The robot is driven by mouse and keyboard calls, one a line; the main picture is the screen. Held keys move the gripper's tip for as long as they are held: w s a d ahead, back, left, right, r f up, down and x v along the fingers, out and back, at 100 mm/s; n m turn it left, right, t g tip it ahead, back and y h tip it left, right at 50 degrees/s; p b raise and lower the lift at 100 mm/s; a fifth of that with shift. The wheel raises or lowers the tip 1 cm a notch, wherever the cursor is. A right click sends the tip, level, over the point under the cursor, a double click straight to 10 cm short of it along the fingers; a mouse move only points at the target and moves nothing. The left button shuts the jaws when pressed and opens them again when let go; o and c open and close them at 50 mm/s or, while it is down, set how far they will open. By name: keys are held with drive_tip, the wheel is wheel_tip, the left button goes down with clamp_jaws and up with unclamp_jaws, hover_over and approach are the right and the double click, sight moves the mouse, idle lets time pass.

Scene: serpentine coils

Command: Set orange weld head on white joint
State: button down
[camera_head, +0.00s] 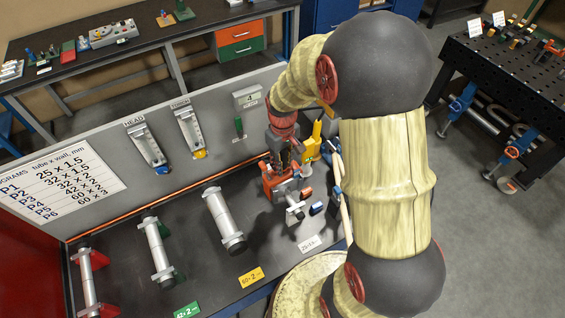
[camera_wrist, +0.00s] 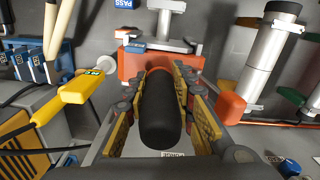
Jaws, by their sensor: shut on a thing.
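The orange weld head (camera_head: 277,184) is an orange block with a black cylindrical handle. It also shows in the wrist view (camera_wrist: 131,66). My gripper (camera_wrist: 165,95) is shut on the black handle, with yellow-padded fingers on both sides. In the head view my gripper (camera_head: 281,160) points down over the bench, above the head. A small white joint on a short tube (camera_head: 295,211) is just in front of the head. In the wrist view the white joint piece (camera_wrist: 166,45) is beyond the orange block. I cannot tell whether they touch; the block's underside is hidden.
A grey panel (camera_head: 215,125) with gauges and a program sheet rises behind. A yellow tool (camera_wrist: 85,88) and blue blocks (camera_wrist: 32,65) are close on the wrist view's left.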

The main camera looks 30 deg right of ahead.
drive_tip(key=shift+f+b, duration=1.45)
drive_tip(key=shift+f, duration=0.85)
idle(1.5)
drive_tip(key=c, duration=1.4)
unclamp_jaws()
drive_tip(key=shift+s+f, duration=0.1)
wheel_tip(320, 180, up, 12)
drive_tip(key=shift+r, duration=0.1)
